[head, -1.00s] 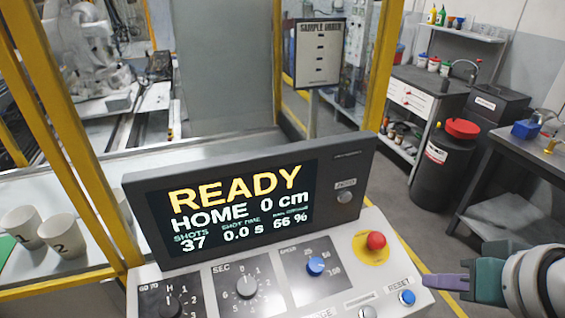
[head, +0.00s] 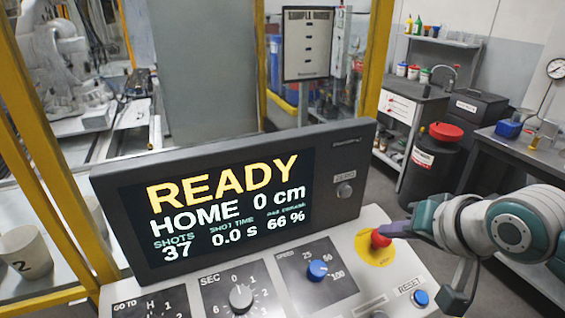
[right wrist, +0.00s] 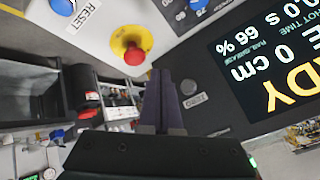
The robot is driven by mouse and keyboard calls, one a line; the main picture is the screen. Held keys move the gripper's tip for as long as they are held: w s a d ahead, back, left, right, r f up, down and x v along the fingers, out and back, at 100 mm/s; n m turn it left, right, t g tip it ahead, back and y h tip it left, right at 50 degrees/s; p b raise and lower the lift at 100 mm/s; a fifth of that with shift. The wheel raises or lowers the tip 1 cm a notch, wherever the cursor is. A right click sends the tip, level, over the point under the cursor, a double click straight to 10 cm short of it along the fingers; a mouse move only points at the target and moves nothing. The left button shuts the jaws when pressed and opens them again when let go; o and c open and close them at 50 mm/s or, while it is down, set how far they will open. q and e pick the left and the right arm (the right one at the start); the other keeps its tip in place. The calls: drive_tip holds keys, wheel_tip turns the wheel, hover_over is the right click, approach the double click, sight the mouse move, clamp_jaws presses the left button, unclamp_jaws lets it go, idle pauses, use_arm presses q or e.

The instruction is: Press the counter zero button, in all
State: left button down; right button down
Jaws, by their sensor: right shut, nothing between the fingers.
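The zero button (head: 344,190) is a small round grey button on the right side of the dark display housing (head: 352,150), under a label reading ZERO. It also shows in the right wrist view (right wrist: 188,87), just beside the fingertips. My right gripper (head: 386,231) is shut and empty. In the right wrist view the fingers (right wrist: 160,78) point between the red button and the zero button. They look apart from the zero button. My left gripper is not in view.
The screen (head: 225,205) reads READY, HOME 0 cm, SHOTS 37, 0.0 s, 66 %. Yellow posts (head: 370,80) rise behind. A cup (head: 25,250) stands left.

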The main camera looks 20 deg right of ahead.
sight(346, 192)
drive_tip(key=w+b, duration=0.5)
drive_tip(key=w, duration=0.3)
drive_tip(key=shift+a+b, duration=0.3)
drive_tip(key=shift+b, duration=0.05)
drive_tip(key=shift+w, duration=0.2)
idle(1.5)
drive_tip(key=shift+w, duration=0.35)
drive_tip(key=shift+w+a+b, duration=0.1)
drive_tip(key=shift+w+b, duration=0.3)
drive_tip(key=shift+w, duration=0.05)
idle(0.6)
idle(0.3)
drive_tip(key=shift+s+p, duration=0.9)
drive_tip(key=shift+p, duration=0.2)
